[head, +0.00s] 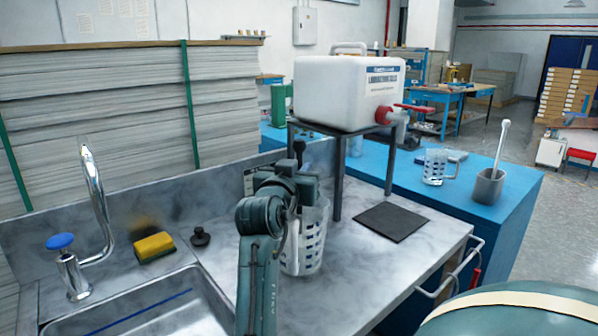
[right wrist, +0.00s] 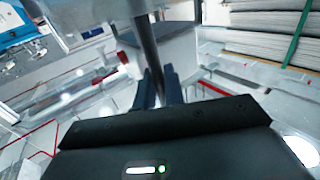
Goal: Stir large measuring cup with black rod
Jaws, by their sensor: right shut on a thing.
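The large measuring cup (head: 312,245) is clear with dark marks and stands on the grey counter. My right arm hides its left side. My right gripper (head: 298,182) is above the cup, shut on the black rod (head: 299,150). The rod's top shows above the gripper in the head view. In the right wrist view the rod (right wrist: 149,45) runs between the two fingers (right wrist: 160,90). The rod's lower end is hidden, so I cannot tell how deep it reaches into the cup. My left gripper is not in view.
A white tank (head: 345,92) with a red tap stands on a dark stand behind the cup. A black mat (head: 391,222) lies to the right. A sink (head: 130,310), faucet (head: 98,205) and yellow sponge (head: 154,247) are left. A smaller cup (head: 436,167) stands on the blue bench.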

